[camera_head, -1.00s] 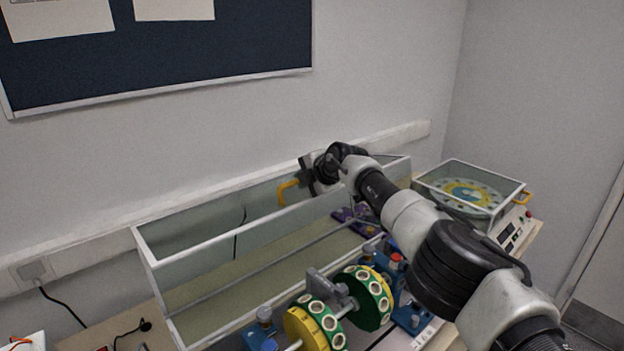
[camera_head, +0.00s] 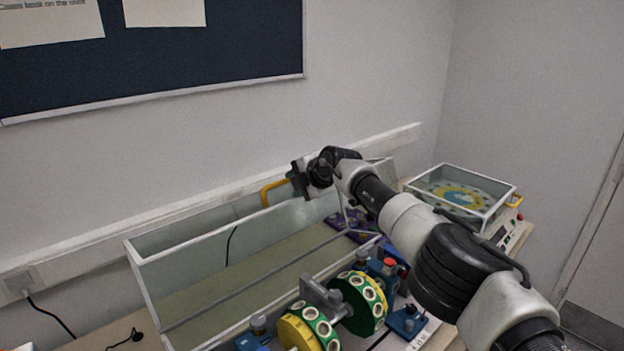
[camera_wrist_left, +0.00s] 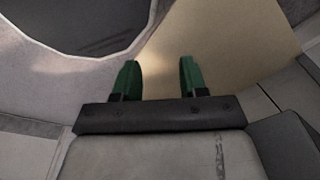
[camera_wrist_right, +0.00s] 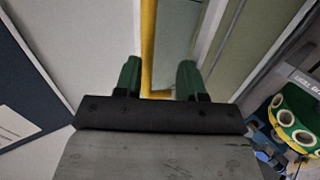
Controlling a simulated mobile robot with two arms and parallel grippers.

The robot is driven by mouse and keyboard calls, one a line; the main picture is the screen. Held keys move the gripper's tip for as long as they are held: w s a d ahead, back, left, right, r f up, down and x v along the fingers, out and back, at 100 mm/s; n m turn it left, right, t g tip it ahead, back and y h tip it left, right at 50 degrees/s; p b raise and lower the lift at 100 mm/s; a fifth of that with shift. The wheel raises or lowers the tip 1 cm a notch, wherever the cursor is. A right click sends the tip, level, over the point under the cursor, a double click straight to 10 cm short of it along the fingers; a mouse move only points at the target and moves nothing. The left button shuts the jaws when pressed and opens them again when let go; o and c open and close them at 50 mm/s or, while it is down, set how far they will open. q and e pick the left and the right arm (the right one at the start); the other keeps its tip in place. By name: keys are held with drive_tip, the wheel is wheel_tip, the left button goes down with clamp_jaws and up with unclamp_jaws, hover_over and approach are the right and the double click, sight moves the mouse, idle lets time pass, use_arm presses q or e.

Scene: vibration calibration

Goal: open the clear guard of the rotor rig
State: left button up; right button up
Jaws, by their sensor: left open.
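The rotor rig's clear guard (camera_head: 190,249) has white edges and stands tipped back along the wall side in the head view. The rotor (camera_head: 355,306), with green and yellow discs, shows in front of it without a panel over it. The guard's yellow handle (camera_head: 273,189) is at its far upper edge. My right gripper (camera_head: 297,179) is beside the handle. In the right wrist view, the yellow bar (camera_wrist_right: 148,45) runs between the open fingers (camera_wrist_right: 158,80), closer to the left finger. My left gripper (camera_wrist_left: 158,78) is open and empty, away from the rig.
A second clear-covered device (camera_head: 462,192) with a yellow disc and handle stands at the right. Blue supports (camera_head: 408,322) flank the rotor. A wall rail (camera_head: 220,190) and a dark notice board (camera_head: 200,50) are behind the guard. A black cable lies at left.

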drive_tip(key=shift+s+d+r+b, duration=0.3)
drive_tip(key=shift+s+d+r, duration=0.05)
drive_tip(key=shift+d, duration=0.05)
drive_tip(key=b+v, duration=0.4)
drive_tip(key=v, duration=0.5)
drive_tip(key=shift+s+a+f, duration=0.1)
drive_tip(key=shift+a+f, duration=0.05)
drive_tip(key=shift+f, duration=0.05)
